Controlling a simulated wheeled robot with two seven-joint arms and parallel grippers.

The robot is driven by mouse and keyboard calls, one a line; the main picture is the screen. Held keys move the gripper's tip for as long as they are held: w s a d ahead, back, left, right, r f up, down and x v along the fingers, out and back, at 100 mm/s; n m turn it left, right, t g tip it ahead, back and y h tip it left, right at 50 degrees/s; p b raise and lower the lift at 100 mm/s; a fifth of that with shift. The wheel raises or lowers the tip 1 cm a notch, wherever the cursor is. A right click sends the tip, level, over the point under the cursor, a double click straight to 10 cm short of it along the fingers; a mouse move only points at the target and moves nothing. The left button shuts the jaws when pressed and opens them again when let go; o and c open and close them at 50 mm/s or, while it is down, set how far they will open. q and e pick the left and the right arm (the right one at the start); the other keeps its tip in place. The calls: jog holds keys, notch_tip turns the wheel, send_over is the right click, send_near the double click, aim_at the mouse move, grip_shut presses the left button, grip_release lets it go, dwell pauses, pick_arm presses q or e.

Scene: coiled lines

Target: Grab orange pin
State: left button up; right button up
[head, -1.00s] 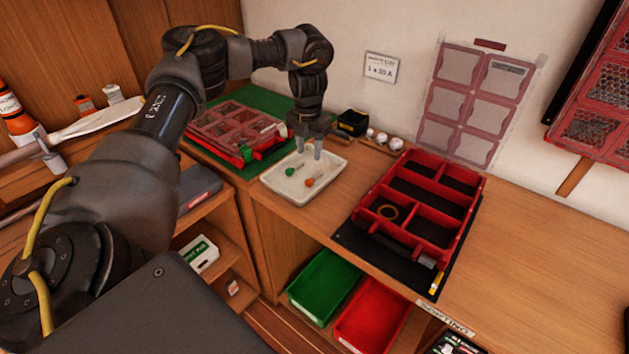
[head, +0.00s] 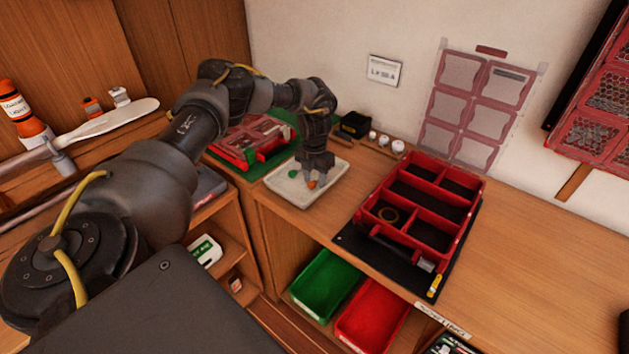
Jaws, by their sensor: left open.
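The orange pin (head: 311,184) lies in the shallow white tray (head: 287,193) on the bench. Only its orange end shows clearly; the rest is hidden by my left gripper. My left gripper (head: 312,180) points down over the tray, its fingers open and right at the orange pin. I cannot tell whether the fingers touch it. A green pin (head: 293,173) lies in the same tray, just left of the gripper. My right gripper is not in view.
A red compartment box (head: 418,212) on a black mat stands right of the tray. A red organiser case (head: 250,140) on a green mat lies behind left. Small white pots (head: 385,141) and a black bin stand at the wall. Green (head: 325,280) and red bins sit below.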

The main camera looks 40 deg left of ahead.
aim_at(314, 182)
pick_arm(q)
grip_shut()
jog(key=shift+r, duration=0.1)
dwell(0.4)
jog(key=shift+r+b, duration=0.3)
jog(key=shift+b, duration=0.1)
jog(key=r, duration=0.1)
jog(key=r+b, duration=0.1)
jog(key=shift+s+d+r, duration=0.15)
jog(key=shift+s+r, duration=0.05)
jog(key=shift+r, duration=0.1)
jog(key=s+d+r+b, duration=0.1)
jog(key=s+d+r, duration=0.5)
jog(key=s+r, duration=0.3)
jog(key=s, duration=0.3)
jog(key=shift+d+r, duration=0.3)
jog(key=shift+d, duration=0.1)
